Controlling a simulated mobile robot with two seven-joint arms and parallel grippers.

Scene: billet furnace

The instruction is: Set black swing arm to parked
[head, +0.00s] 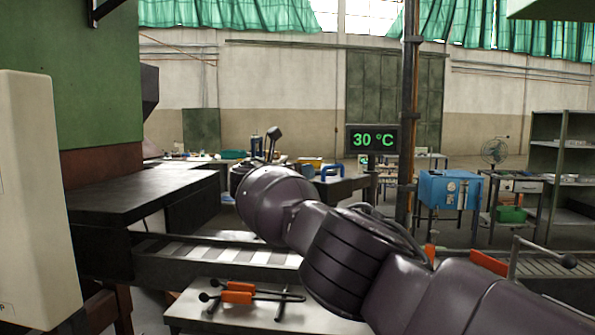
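My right arm (360,255) comes in from the lower right and reaches up and left across the middle of the view. Its wrist end (275,203) points away from me and hides most of the gripper, so I cannot see the fingers clearly or what they touch. A dark upright bar with a thick angled head (273,138) shows just above the wrist. I cannot tell whether it is part of the black swing arm. No other part of the swing arm can be made out for certain. My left gripper is not in view.
A dark bench (140,197) and green furnace body (85,85) stand left. A roller conveyor (215,255) runs behind my arm. A display (372,139) reads 30 °C.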

